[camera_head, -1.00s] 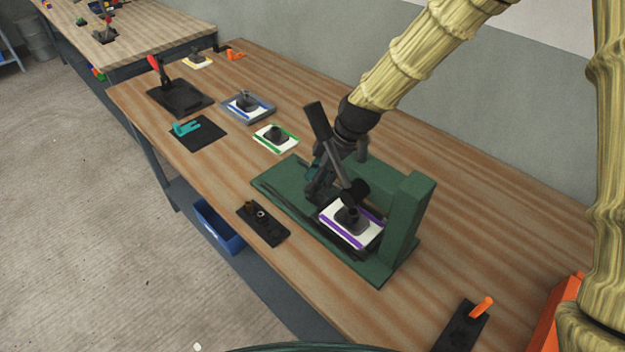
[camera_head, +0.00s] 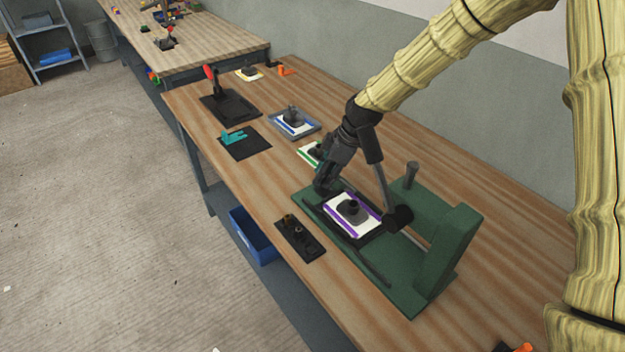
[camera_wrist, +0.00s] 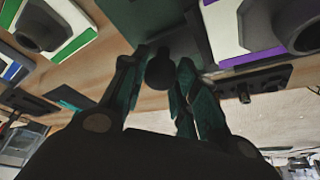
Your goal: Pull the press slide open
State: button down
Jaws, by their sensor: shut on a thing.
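The press (camera_head: 455,245) is a green frame with a long base and an upright block at its right end. Its slide is a dark tray (camera_head: 368,238) on the base, left of the upright. On it lies a white mould plate (camera_head: 340,222) with purple edges and a dark domed piece; part of it also shows in the wrist view (camera_wrist: 235,45). My gripper (camera_head: 325,188) is at the slide's left end. In the wrist view its fingers (camera_wrist: 160,80) are closed around a dark round knob (camera_wrist: 160,70). The knob is hidden in the head view.
A lever with a dark grip (camera_head: 372,145) and black end (camera_head: 397,218) stands close by my gripper. A black fixture (camera_head: 300,238) lies before the press. Green-edged (camera_head: 308,153) and blue-edged (camera_head: 295,122) moulds lie beyond. Bare table lies behind the press.

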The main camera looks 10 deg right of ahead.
jog(key=c, duration=1.1)
grip_release()
jog(key=v, duration=1.2)
jog(key=shift+w, duration=0.1)
